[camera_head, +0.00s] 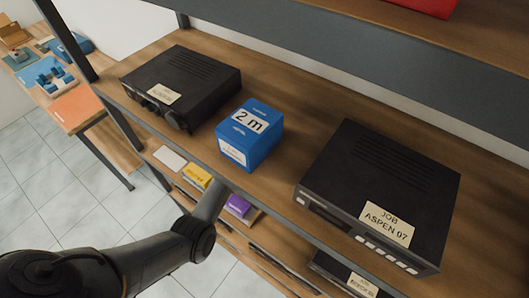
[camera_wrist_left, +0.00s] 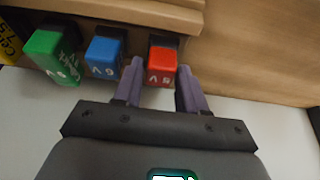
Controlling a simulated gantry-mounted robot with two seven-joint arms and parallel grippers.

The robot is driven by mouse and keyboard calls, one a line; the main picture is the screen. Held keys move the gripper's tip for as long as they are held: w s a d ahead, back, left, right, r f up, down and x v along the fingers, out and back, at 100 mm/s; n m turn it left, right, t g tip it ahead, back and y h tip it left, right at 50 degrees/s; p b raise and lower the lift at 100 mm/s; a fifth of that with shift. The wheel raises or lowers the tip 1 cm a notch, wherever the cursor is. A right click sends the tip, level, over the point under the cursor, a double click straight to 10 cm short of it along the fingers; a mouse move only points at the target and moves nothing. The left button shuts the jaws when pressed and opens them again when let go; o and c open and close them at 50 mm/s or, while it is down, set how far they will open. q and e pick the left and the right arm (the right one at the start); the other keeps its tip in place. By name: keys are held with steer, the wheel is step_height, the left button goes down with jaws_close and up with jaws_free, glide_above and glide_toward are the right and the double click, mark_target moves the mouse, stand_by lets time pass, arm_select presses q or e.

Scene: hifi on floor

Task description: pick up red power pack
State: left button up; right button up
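The red power pack (camera_wrist_left: 162,62) shows in the left wrist view, at the right end of a row of coloured packs, with a dark part at its top. My left gripper (camera_wrist_left: 161,72) is open, with one purple-grey finger on each side of the red pack's near part. A small gap shows at the left finger; whether the right finger touches it I cannot tell. In the head view my left arm (camera_head: 150,258) reaches from the lower left toward the lower shelf level, and its gripper is hidden. My right gripper is in neither view.
A blue pack (camera_wrist_left: 104,55) and a green pack (camera_wrist_left: 52,55) stand to the left of the red one. In the head view, the shelf (camera_head: 290,107) above my left arm holds a blue box (camera_head: 250,137) and two black devices (camera_head: 385,190) (camera_head: 182,85).

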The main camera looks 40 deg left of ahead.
arm_select(q)
steer(key=c, duration=0.6)
steer(key=shift+r, duration=0.1)
